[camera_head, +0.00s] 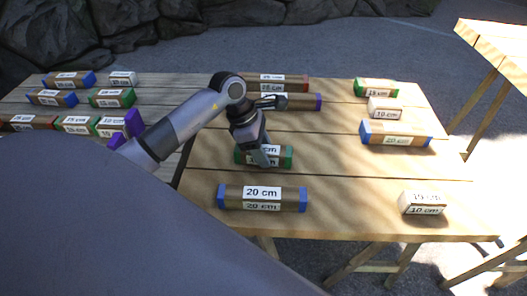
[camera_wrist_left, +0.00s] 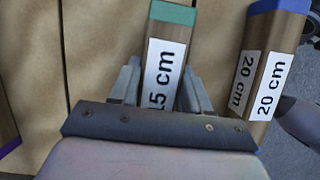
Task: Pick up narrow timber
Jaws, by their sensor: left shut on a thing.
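A timber block with green ends (camera_head: 286,157) lies on the wooden table; its label reads 15 cm in the left wrist view (camera_wrist_left: 172,30). My left gripper (camera_head: 262,158) reaches down over it and is shut on it, with one finger on each side in the wrist view (camera_wrist_left: 158,88). The block's near end is hidden behind the gripper's body. A 20 cm timber with blue ends (camera_head: 262,205) lies in front of it on the table. It also shows at the right of the wrist view (camera_wrist_left: 285,45). My right gripper is not in view.
At the table's right lie a 15 cm green-ended block (camera_head: 376,87), small 10 cm blocks (camera_head: 384,108) (camera_head: 422,210) and a blue-ended block (camera_head: 395,134). Red- and purple-ended timbers (camera_head: 275,82) lie behind my gripper. Several more blocks lie on the left table. The table's middle right is clear.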

